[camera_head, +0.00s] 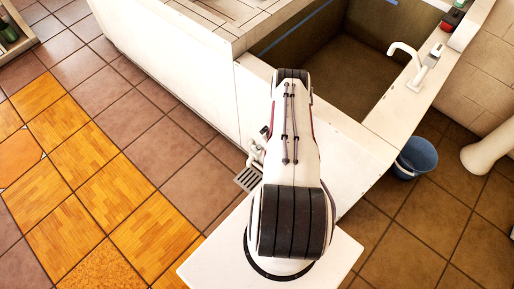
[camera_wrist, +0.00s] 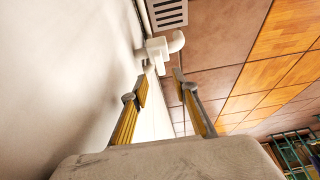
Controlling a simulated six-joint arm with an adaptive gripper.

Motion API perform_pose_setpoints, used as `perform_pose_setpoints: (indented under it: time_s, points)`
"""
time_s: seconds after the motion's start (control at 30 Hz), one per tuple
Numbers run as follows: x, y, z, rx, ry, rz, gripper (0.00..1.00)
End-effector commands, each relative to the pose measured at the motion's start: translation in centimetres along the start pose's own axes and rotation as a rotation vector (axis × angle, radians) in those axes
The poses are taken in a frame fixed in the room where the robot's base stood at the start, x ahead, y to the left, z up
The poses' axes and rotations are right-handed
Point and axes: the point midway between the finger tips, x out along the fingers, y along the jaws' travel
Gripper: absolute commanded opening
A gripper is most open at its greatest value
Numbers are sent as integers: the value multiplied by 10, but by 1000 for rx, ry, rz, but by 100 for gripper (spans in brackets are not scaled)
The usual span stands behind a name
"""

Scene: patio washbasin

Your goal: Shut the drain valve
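The drain valve (camera_wrist: 157,50) is a white pipe fitting with a curved elbow, on the side wall of the white basin block. In the wrist view it sits just beyond my fingertips, near the top middle. In the head view the white fitting (camera_head: 256,153) shows partly beside my arm, above the floor grate. I cannot make out how its handle is turned. My gripper (camera_wrist: 160,80) is open, its two yellow-padded fingers apart with nothing between them. The fitting appears ahead of the gap; I see no clear contact.
A slotted floor grate (camera_wrist: 168,13) lies below the valve. The white basin wall (camera_wrist: 60,70) runs close along the left of my gripper. Tiled floor (camera_head: 150,150) is open left of the block. A blue bucket (camera_head: 416,157) stands at right.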

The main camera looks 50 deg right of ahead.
Motion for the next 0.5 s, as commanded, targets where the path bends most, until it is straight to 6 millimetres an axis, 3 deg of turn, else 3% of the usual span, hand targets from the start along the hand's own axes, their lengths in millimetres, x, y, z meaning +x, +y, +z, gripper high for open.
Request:
perform_pose_setpoints:
  time_s: [0.5]
  points:
    - [34, 0, 0, -1, -1, 1, 28]
